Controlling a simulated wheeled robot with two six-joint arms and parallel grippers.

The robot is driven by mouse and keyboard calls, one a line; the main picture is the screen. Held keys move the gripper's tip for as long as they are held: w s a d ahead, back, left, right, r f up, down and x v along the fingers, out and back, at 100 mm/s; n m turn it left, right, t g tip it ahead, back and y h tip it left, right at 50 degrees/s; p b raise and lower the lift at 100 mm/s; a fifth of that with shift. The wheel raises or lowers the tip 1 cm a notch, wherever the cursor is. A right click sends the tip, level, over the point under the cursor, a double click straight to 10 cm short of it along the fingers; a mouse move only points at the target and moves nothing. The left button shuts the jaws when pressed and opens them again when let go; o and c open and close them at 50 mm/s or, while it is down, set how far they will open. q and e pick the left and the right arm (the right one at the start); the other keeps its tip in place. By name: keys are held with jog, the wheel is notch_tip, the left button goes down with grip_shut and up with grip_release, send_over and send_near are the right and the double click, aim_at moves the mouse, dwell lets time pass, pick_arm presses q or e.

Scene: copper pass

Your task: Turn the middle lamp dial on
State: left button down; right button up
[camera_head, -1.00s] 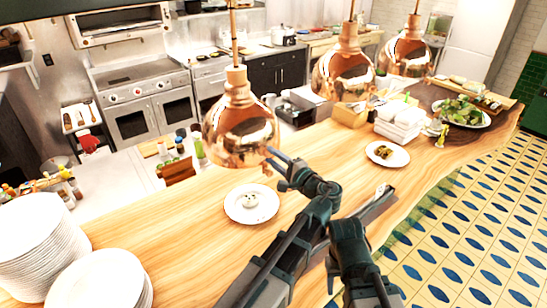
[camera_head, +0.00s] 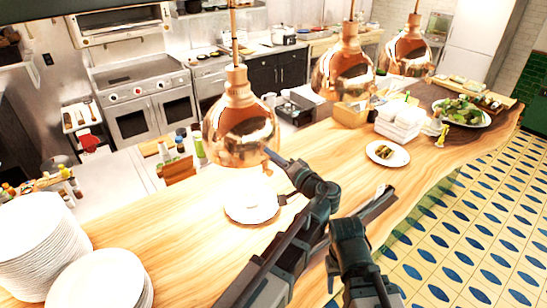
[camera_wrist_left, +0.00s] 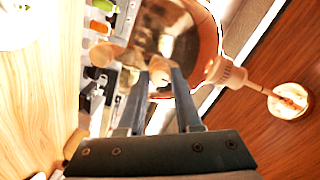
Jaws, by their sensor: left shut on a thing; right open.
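Three copper lamps hang in a row over the wooden counter: the near left lamp (camera_head: 240,118), the middle lamp (camera_head: 343,72) and the far right lamp (camera_head: 406,52). My left gripper (camera_head: 270,153) is at the lower right edge of the near left lamp, not at the middle one. In the left wrist view its fingers (camera_wrist_left: 159,78) close on a small round dial (camera_wrist_left: 160,66) against the copper shade (camera_wrist_left: 190,30). The near left lamp glows onto the plate below. My right gripper (camera_head: 384,195) is low over the counter, apart from the lamps; its fingers are hard to make out.
A brightly lit plate (camera_head: 250,217) lies under the near left lamp. Another plate (camera_head: 387,153) with food lies to its right. White stacked plates (camera_head: 30,240) stand at the front left. Folded white cloths (camera_head: 400,122) and a salad plate (camera_head: 480,122) are further back.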

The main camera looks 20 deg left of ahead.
pick_arm(q)
jog(key=shift+s+f, duration=0.1)
dwell(0.4)
jog(key=c, duration=0.6)
grip_release()
